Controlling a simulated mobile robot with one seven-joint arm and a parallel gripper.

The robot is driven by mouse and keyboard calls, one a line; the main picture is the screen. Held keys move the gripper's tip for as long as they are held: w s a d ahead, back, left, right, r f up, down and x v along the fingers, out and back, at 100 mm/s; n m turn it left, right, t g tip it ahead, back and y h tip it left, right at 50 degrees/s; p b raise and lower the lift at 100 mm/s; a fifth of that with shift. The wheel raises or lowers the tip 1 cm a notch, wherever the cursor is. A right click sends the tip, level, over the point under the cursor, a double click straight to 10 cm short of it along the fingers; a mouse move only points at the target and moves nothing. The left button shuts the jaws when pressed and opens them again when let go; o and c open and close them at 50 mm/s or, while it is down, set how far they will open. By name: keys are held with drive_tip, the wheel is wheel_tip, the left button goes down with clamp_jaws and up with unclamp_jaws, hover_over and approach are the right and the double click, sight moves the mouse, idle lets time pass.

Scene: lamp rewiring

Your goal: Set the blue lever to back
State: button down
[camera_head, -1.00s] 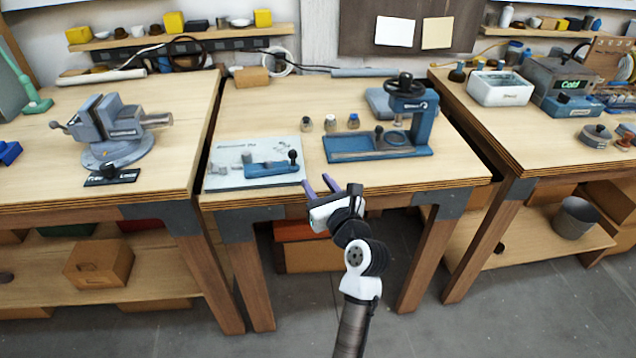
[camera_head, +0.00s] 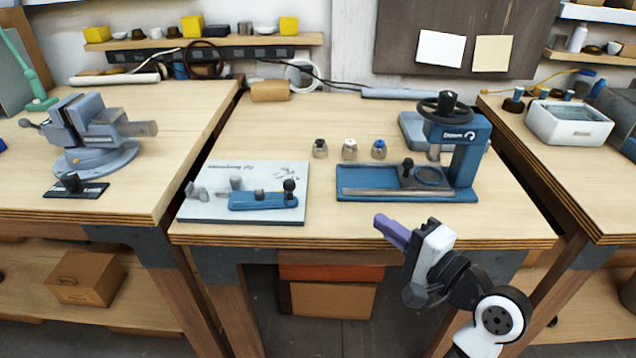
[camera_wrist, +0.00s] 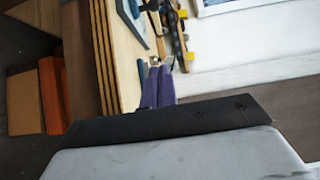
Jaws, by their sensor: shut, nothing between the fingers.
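A blue lever unit (camera_head: 262,201) with a black knob (camera_head: 289,186) lies on a white board (camera_head: 240,172) at the front left of the middle bench. Which way counts as back cannot be read from the board's small print. The lever unit cannot be made out clearly in the wrist view.
A blue press (camera_head: 460,155) with a black handwheel stands on the right of the middle bench. Several small knob-topped pieces (camera_head: 350,150) stand behind it to the left. A grey vise (camera_head: 92,135) is on the left bench. Bare wood (camera_head: 300,110) lies toward the back.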

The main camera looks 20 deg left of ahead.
drive_tip(key=p+x, duration=0.3)
drive_tip(key=x, duration=1.6)
drive_tip(key=shift+a+r, duration=0.15)
drive_tip(key=shift+a, duration=0.15)
drive_tip(key=shift+s+a, duration=0.2)
drive_tip(key=shift+s, duration=1)
drive_tip(key=shift+s+a+p, duration=0.15)
drive_tip(key=shift+s+p, duration=0.2)
drive_tip(key=shift+s, duration=0.35)
drive_tip(key=shift+s, duration=0.15)
drive_tip(key=shift+s+p, duration=0.3)
drive_tip(key=shift+s, duration=0.6)
drive_tip(key=shift+a, duration=0.1)
drive_tip(key=shift+w, duration=0.1)
